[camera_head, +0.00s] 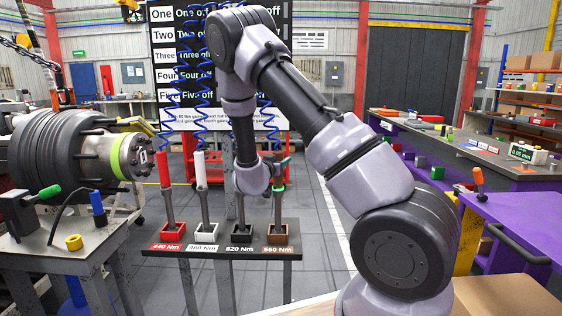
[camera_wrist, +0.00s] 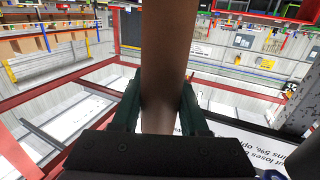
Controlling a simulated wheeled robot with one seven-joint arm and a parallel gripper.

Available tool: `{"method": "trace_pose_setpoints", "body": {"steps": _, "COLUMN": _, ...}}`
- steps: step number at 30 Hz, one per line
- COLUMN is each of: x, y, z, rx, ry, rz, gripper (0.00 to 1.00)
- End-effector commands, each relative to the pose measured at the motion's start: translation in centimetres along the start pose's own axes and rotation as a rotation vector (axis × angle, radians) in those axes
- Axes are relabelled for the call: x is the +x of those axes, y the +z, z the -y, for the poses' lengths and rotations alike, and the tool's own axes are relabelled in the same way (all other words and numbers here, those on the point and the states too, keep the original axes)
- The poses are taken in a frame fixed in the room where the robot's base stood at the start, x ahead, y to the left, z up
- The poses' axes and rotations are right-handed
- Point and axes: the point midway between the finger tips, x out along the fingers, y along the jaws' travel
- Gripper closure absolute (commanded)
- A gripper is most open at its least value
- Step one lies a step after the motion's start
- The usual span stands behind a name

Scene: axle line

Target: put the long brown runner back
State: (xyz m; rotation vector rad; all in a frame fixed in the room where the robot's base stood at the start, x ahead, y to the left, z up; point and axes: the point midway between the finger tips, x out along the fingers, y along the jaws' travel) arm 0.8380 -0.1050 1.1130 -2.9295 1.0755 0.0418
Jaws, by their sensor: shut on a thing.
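The long brown runner (camera_head: 278,207) stands upright over the brown socket (camera_head: 280,233) at the right end of the rack, above the 560 Nm label. Its grey shaft reaches down to the socket; I cannot tell whether it is fully seated. A green ring circles it just below my gripper. My gripper (camera_head: 279,170) is shut on its brown upper part. In the wrist view the brown handle (camera_wrist: 166,60) runs up between the dark green fingers of my gripper (camera_wrist: 160,108).
The rack (camera_head: 215,250) also holds a red runner (camera_head: 165,180), a white runner (camera_head: 201,180) and a runner in the black socket (camera_head: 241,228), partly hidden by my arm. Blue coiled hoses hang behind. A hub (camera_head: 60,155) stands left, a purple bench (camera_head: 515,225) right.

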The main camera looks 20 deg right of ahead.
Motion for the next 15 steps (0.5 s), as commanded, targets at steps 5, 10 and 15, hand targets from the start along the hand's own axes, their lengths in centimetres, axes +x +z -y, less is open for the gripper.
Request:
{"method": "trace_pose_setpoints", "body": {"steps": 5, "x": 0.04, "y": -0.01, "z": 0.04, "rx": 0.001, "ry": -0.001, "rz": -0.002, "gripper": 1.00}}
{"method": "trace_pose_setpoints", "body": {"steps": 10, "x": 0.01, "y": 0.25, "z": 0.01, "rx": 0.001, "ry": 0.000, "rz": 0.000, "gripper": 0.26}}
{"method": "trace_pose_setpoints", "body": {"steps": 15, "x": 0.01, "y": 0.25, "z": 0.00, "rx": 0.001, "ry": 0.000, "rz": 0.000, "gripper": 0.26}}
